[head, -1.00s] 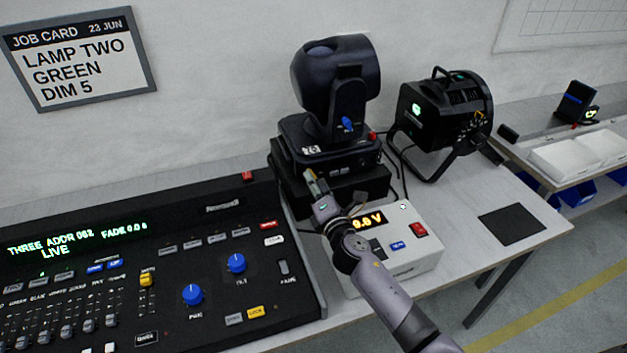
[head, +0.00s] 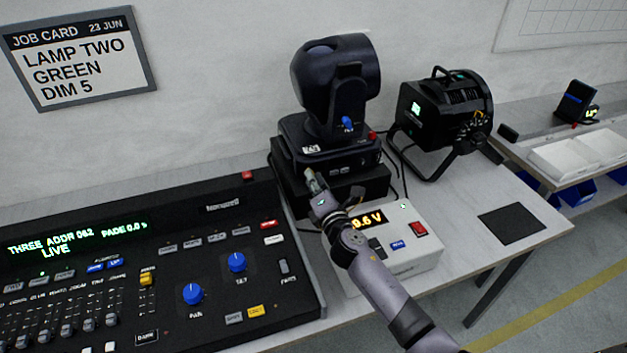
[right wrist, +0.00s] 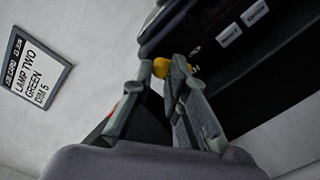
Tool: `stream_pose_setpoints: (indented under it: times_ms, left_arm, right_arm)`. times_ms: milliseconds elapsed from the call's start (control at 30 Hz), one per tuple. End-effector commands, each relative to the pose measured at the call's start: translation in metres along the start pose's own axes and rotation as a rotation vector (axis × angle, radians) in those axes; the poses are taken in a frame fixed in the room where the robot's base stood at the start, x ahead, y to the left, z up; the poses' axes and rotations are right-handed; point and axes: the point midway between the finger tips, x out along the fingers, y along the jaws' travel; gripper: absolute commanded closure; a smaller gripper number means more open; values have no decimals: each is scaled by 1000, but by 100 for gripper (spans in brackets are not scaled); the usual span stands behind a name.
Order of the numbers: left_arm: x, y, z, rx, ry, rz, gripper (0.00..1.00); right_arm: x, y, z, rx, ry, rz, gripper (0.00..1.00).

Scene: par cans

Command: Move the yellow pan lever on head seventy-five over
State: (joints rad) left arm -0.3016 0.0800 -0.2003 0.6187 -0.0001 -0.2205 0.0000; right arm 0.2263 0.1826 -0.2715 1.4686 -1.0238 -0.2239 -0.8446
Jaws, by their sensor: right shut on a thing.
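The moving head (head: 337,85) stands upright on its base (head: 330,155), which carries a small white number label and sits on a black block. The yellow pan lever (right wrist: 159,69) shows in the right wrist view between the fingertips of my right gripper (right wrist: 163,68), at the edge of the dark base. The gripper is shut on it. In the head view my right gripper (head: 311,178) is at the base's front left corner, and its fingers hide the lever. My left gripper is not in view.
A power box (head: 420,245) with a lit voltage display sits under my right arm. A lighting desk (head: 130,280) fills the left. A black par can (head: 445,110) with cables stands to the right. A dark mat (head: 511,224) lies on the otherwise clear right end of the bench.

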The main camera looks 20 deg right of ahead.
Motion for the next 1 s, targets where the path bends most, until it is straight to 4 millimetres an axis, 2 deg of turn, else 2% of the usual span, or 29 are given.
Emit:
stream_pose_setpoints:
  times_ms: [367,567,1000]
  left_arm:
    - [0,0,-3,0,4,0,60]
    - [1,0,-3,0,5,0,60]
    - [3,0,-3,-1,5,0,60]
  right_arm:
    - [0,0,0,8,0,0,100]
    - [0,0,2,68,0,0,100]
    - [0,-3,13,424,0,0,100]
